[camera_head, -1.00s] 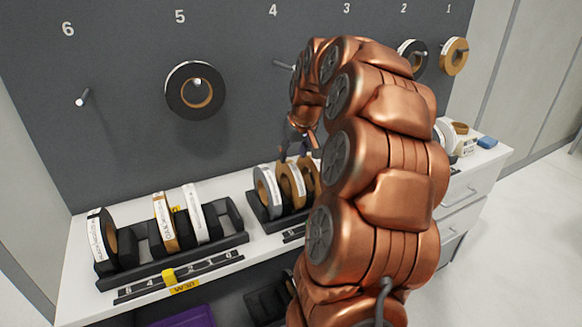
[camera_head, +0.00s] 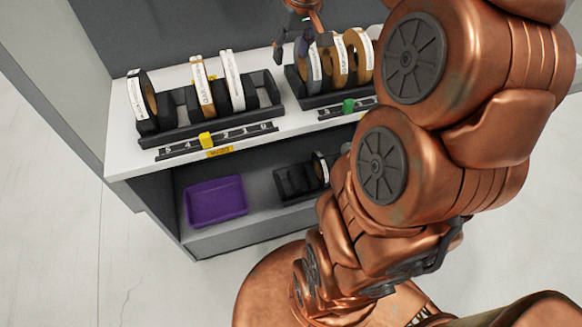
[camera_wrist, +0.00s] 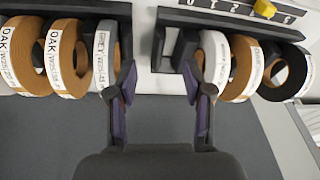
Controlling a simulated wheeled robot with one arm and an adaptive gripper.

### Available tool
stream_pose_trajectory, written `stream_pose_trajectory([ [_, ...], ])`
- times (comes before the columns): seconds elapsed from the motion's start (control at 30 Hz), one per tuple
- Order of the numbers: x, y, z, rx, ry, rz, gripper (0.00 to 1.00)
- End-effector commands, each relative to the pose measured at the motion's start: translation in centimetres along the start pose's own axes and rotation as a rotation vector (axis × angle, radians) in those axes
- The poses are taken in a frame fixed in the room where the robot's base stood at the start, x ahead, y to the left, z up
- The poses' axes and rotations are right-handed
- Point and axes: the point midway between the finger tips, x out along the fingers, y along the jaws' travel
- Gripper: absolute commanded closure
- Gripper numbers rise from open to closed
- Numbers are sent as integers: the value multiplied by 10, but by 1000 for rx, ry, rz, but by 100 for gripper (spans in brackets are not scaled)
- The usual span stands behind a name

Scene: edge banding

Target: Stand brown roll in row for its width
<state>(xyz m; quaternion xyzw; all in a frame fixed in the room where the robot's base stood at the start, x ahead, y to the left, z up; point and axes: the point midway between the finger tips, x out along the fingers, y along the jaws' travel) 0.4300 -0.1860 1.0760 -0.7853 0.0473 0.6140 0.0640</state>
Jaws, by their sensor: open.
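Brown rolls stand on edge in two dark racks. In the head view, one brown roll (camera_head: 203,88) stands in the left rack (camera_head: 180,132), between a black roll (camera_head: 141,95) and a white-faced roll (camera_head: 232,82). Two brown rolls (camera_head: 338,65) (camera_head: 359,52) stand side by side in the right rack (camera_head: 325,98), beside a grey roll (camera_head: 311,72). In the wrist view, the pair reads OAK (camera_wrist: 66,60). My gripper (camera_wrist: 160,84) is open and empty in the wrist view. In the head view it (camera_head: 301,42) hangs above the grey roll's left side.
Each rack has a number strip in front, one with a yellow slider (camera_head: 206,139), one with a green slider (camera_head: 348,105). The shelf below holds a purple tray (camera_head: 216,200) and a dark rack (camera_head: 296,183) with a roll. The left rack has free slots.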

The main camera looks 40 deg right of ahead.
Motion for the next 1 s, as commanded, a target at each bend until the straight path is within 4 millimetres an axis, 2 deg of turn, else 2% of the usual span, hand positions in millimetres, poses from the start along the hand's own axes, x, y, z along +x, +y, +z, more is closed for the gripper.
stream_pose_trajectory([
  [0.03, 3, -26, 18, -33, -32, -7, 49],
  [0.1, 8, -56, 44, -63, -76, -16, 49],
  [0.17, 12, -79, 70, -86, -115, -20, 49],
  [0.3, 22, -117, 134, -129, -206, -16, 49],
  [0.4, 29, -134, 182, -147, -270, -4, 49],
  [0.5, 35, -142, 223, -158, -324, 9, 49],
  [0.6, 39, -144, 254, -159, -362, 24, 49],
  [0.7, 42, -143, 275, -159, -390, 33, 49],
  [0.77, 43, -142, 281, -158, -397, 35, 49],
  [1.0, 44, -142, 284, -156, -401, 37, 49],
])
